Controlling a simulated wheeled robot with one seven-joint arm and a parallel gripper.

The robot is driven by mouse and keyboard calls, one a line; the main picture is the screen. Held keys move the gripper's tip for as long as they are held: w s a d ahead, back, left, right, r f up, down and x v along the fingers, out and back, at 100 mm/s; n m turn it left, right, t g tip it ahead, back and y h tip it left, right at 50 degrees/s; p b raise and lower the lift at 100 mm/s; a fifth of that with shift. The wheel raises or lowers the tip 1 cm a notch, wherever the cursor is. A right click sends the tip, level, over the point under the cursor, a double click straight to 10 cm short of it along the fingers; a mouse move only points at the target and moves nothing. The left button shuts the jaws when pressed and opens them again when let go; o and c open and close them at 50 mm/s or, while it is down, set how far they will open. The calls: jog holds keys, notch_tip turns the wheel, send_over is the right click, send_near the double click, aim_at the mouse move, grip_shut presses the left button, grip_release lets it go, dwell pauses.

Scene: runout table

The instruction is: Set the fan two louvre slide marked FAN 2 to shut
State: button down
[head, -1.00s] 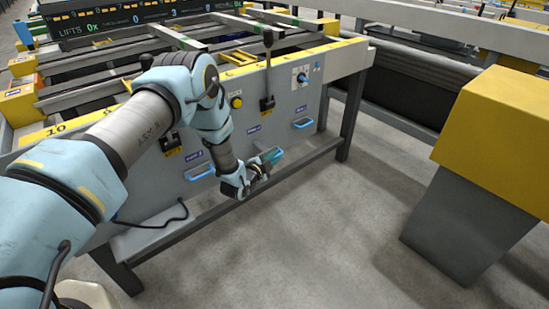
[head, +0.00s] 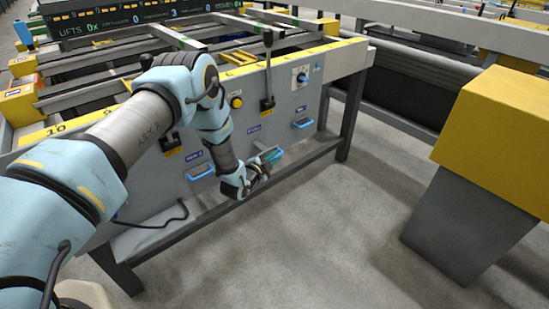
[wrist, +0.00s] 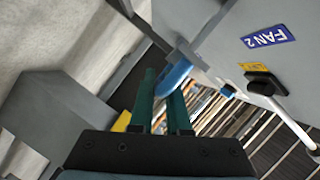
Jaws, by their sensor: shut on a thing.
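The blue handle of the FAN 2 louvre slide (wrist: 176,76) sticks out from the grey panel in the wrist view, near the blue FAN 2 label (wrist: 268,37). My gripper (wrist: 160,85) has its two green fingers on either side of this handle and is shut on it. In the head view my gripper (head: 262,167) is low at the panel front, below the small FAN 2 label (head: 254,128). Its fingers and wrist hide most of the handle there. I cannot read the slide's position.
Similar blue handles stand to the left (head: 201,173) and right (head: 302,124) on the same panel. Above are a black lever (head: 267,75), a yellow button (head: 236,102) and a rotary switch (head: 302,77). A yellow-topped grey cabinet (head: 470,190) stands at right, with clear floor between.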

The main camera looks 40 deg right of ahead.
jog(key=w+b, duration=0.4)
jog(key=w, duration=0.3)
jog(key=shift+w+d, duration=0.15)
jog(key=shift+w, duration=0.25)
jog(key=shift+f, duration=0.1)
jog(key=c, duration=1.2)
grip_release()
jog(key=shift+o, duration=0.2)
notch_tip(320, 180, up, 10)
jog(key=shift+r, duration=0.1)
